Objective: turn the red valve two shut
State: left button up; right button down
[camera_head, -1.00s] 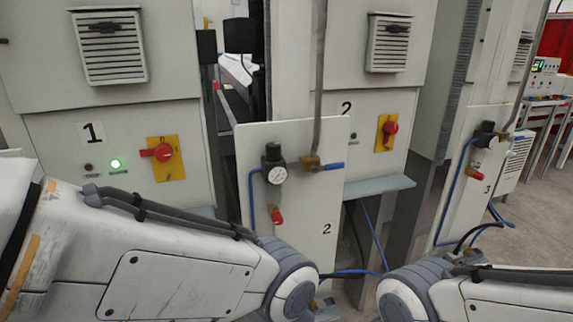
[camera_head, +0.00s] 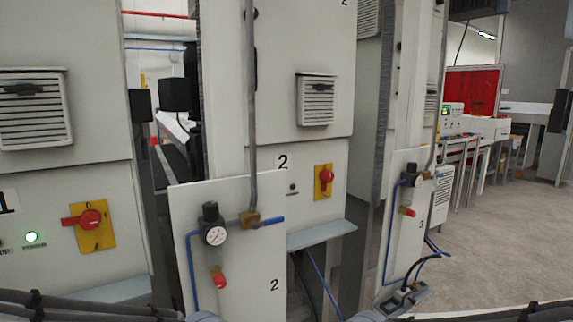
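The panel marked 2 (camera_head: 262,262) stands at the centre left in the head view. Low on it is a small red valve handle (camera_head: 220,281), which points downward below a round gauge (camera_head: 215,236). A blue lever (camera_head: 271,220) lies level at the brass fitting on the pipe. What looks like my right gripper (camera_head: 408,297) is low at the right, in front of the panel marked 3 and well apart from the red valve. I cannot make out its fingers clearly. My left gripper is out of view. Nothing is touching the red valve.
Red rotary switches on yellow plates sit on machine 1 (camera_head: 90,220) and machine 2 (camera_head: 325,179). Panel 3 (camera_head: 404,235) has a similar red handle (camera_head: 407,212). A ledge (camera_head: 320,236) juts out right of panel 2. Open floor (camera_head: 500,220) lies at the right.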

aim_at(220, 281)
jog(key=z, duration=2.3)
jog(key=k, duration=1.05)
jog(key=u, duration=2.05)
jog(key=i, duration=0.5)
jog(key=u, duration=0.05)
